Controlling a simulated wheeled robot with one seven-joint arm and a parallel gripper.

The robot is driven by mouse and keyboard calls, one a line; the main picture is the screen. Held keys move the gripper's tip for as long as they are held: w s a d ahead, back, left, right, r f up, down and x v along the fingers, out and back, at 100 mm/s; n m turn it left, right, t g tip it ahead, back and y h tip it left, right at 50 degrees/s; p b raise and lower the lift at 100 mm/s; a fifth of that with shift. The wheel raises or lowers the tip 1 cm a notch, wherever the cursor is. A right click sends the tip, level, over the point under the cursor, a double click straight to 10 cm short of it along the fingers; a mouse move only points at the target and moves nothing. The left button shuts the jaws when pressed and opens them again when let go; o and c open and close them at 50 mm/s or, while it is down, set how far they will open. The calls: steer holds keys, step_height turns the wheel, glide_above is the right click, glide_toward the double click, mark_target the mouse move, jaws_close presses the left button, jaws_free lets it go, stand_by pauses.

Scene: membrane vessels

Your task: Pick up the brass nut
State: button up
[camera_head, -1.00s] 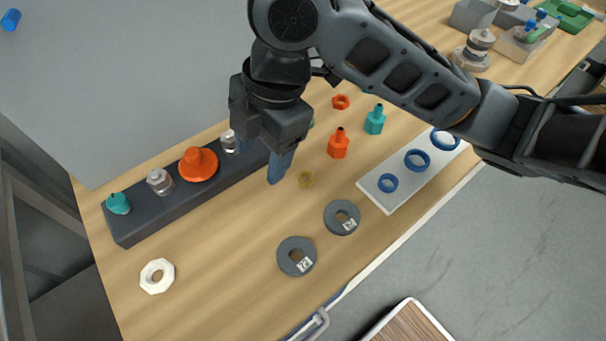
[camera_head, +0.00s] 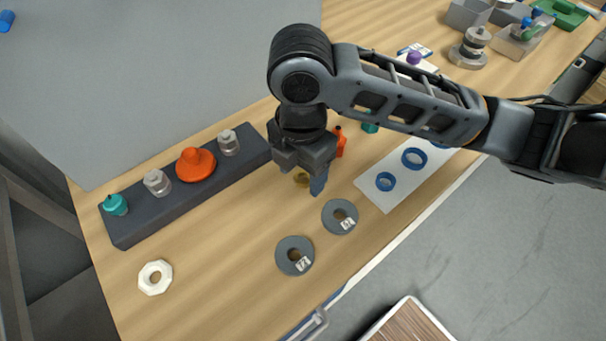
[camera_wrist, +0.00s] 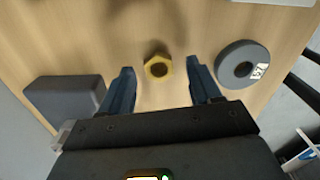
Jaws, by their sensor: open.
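The brass nut (camera_wrist: 158,68) is a small golden hex ring lying on the wooden table. In the wrist view it sits between and a little beyond the two blue fingertips of my gripper (camera_wrist: 160,72), touching neither. In the head view my gripper (camera_head: 306,184) is low over the table and the nut (camera_head: 301,180) is partly hidden behind it. My gripper is open and empty.
A grey washer (camera_wrist: 242,64) lies close right of the fingers; another washer (camera_head: 283,262) lies nearer the front. The dark block (camera_head: 130,229) with fittings stands left. An orange bottle (camera_head: 340,141) stands just behind my gripper. A white plate (camera_head: 397,184) with blue rings lies right.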

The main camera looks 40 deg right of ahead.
steer(key=shift+c, duration=0.4)
steer(key=c, duration=1)
steer(key=shift+c, duration=0.2)
